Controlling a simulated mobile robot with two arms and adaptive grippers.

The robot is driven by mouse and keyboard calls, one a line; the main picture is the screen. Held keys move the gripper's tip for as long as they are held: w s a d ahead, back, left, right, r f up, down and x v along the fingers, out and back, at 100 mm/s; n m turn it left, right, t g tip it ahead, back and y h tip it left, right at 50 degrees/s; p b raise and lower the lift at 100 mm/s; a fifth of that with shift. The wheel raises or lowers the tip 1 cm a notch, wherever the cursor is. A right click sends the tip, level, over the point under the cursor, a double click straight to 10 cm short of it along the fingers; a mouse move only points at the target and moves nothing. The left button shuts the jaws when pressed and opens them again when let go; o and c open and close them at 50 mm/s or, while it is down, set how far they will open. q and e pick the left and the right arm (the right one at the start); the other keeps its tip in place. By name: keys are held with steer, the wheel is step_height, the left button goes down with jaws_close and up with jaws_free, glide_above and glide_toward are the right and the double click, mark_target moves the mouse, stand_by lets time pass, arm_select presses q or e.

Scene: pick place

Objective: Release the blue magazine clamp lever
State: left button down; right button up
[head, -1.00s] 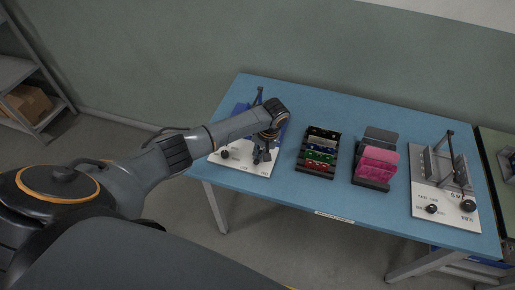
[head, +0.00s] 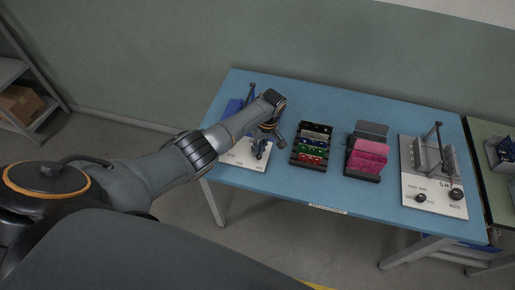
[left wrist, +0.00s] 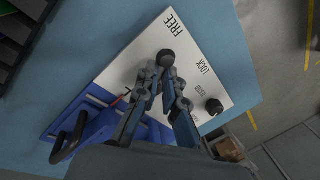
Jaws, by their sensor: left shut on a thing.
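The blue magazine fixture (left wrist: 98,116) sits on a white plate (left wrist: 125,62) at the left end of the table. It also shows in the head view (head: 233,108), partly behind my arm. My left gripper (left wrist: 166,74) points down over the plate, also in the head view (head: 261,148). Its fingers are shut at a round black lever knob (left wrist: 166,57), between the printed words FREE and LOCK. The lever's shaft is hidden by the fingers. A second black knob (left wrist: 214,106) stands on the plate, apart from the gripper. My right gripper is not in view.
On the blue table (head: 303,98) stand a black rack (head: 297,156) of coloured pieces, a holder with pink plates (head: 368,155), and a similar grey fixture (head: 432,165) at right. A shelf with a cardboard box (head: 20,103) is far left.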

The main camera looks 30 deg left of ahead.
arm_select(q)
steer(key=shift+s+d+f, duration=0.15)
steer(key=shift+s+f, duration=0.05)
steer(key=shift+s, duration=0.1)
steer(key=c, duration=1.5)
jaws_free()
steer(key=shift+w, duration=0.1)
steer(key=shift+o, duration=0.2)
steer(key=shift+r, duration=0.15)
steer(key=shift+w, duration=0.1)
steer(key=shift+r, duration=0.25)
step_height(320, 180, up, 11)
steer(key=w+d, duration=0.1)
steer(key=shift+w+d+r, duration=0.15)
steer(key=shift+w+d, duration=0.15)
